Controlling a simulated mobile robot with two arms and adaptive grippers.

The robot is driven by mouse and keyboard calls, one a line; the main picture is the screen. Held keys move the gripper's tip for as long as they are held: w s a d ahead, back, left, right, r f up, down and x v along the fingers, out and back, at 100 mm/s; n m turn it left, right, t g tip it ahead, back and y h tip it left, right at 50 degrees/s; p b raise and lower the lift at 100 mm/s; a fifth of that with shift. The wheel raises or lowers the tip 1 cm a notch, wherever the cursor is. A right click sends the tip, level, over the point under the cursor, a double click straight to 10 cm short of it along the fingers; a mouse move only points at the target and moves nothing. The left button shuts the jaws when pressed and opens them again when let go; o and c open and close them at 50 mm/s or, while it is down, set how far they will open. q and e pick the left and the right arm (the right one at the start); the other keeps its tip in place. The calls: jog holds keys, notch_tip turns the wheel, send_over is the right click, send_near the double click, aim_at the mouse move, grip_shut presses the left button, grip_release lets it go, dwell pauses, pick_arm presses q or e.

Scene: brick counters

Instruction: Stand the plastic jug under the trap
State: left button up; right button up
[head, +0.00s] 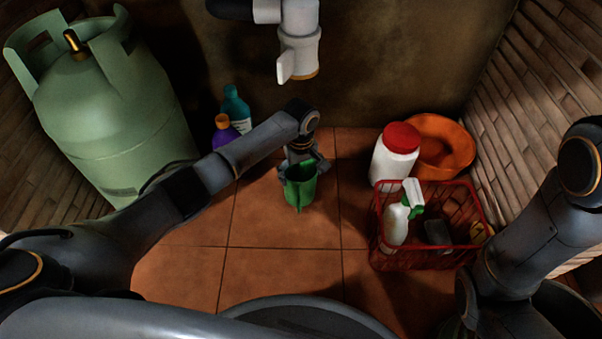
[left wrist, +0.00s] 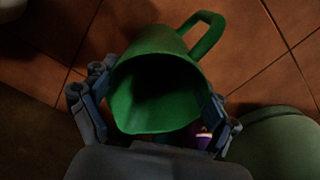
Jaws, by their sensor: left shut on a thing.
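The green plastic jug (head: 300,190) is in the middle of the head view, over the tiled floor and roughly upright. My left gripper (head: 303,170) is shut on it, with one finger on each side. In the left wrist view the jug's open mouth (left wrist: 160,95) lies between the fingers, with its handle at the upper right. I cannot tell whether its base touches the floor. The white trap (head: 298,52) hangs at the top centre, above and behind the jug in the picture. My right arm is at the right; its gripper does not show.
A green gas cylinder (head: 115,115) stands at the left, with a teal bottle (head: 236,108) and a purple bottle (head: 223,135) beside it. At the right are a red-lidded white tub (head: 395,158), an orange bowl (head: 455,135) and a red wire basket (head: 420,262) holding a spray bottle (head: 396,225).

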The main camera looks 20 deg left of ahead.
pick_arm(q)
jog(key=shift+f, duration=0.55)
jog(key=o, duration=1.4)
jog(key=shift+o, duration=0.2)
notch_tip(320, 180, up, 8)
jog(key=shift+f, duration=0.25)
jog(key=shift+s, duration=0.1)
